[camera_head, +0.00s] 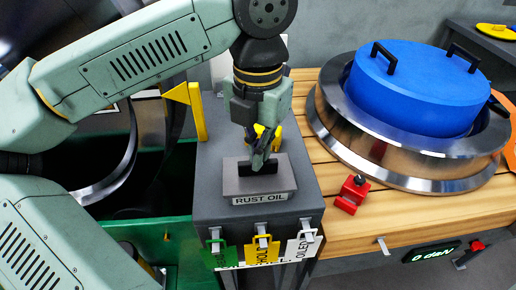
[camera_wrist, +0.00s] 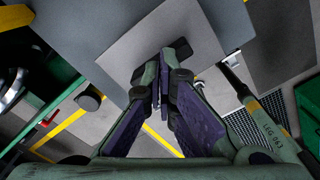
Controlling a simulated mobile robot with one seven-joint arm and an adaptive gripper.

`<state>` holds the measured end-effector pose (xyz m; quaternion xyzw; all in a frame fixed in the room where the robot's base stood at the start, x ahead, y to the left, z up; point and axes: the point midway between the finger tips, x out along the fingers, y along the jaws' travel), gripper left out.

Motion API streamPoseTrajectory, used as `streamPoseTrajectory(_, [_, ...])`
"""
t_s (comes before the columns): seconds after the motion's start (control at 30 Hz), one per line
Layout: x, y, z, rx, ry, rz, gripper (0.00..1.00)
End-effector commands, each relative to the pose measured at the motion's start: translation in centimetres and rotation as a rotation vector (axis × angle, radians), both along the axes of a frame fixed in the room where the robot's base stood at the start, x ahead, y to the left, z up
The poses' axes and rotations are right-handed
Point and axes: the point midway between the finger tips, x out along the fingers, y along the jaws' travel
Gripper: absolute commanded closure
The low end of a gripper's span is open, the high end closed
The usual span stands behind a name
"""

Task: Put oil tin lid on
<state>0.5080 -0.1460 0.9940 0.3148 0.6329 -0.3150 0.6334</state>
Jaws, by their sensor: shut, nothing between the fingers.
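The grey rust oil tin (camera_head: 258,199) has a "RUST OIL" label on its front and sits on a dark grey cabinet (camera_head: 215,165). A flat grey lid with a black handle (camera_head: 244,169) appears to lie on its top; I cannot tell whether it is fully seated. The lid also shows as a light grey plate (camera_wrist: 125,42) in the wrist view. My gripper (camera_head: 260,164) points down at the handle, hiding part of it. In the wrist view its fingertips (camera_wrist: 163,72) are together, with nothing held, close to the handle. I cannot tell whether they touch it.
A large steel wheel (camera_head: 345,148) with a blue drum (camera_head: 415,90) stands on the wooden bench to the right. A red clamp (camera_head: 351,194) sits near the bench front. Coloured tags (camera_head: 262,251) hang on the cabinet front. A yellow flag (camera_head: 198,110) stands behind left.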

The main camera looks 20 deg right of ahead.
Motion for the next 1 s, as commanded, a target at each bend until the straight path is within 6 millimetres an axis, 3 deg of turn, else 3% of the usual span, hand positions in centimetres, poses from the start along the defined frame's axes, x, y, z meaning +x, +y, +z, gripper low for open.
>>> streamPoseTrajectory(0.3, [0.0, 0.0, 0.3, 0.0, 0.0, 0.0, 1.0])
streamPoseTrajectory(0.7, [0.0, 0.0, 3.9, 0.0, 0.0, 0.001, 1.0])
streamPoseTrajectory(1.0, [0.0, 0.0, 4.0, 0.0, 0.0, 0.0, 1.0])
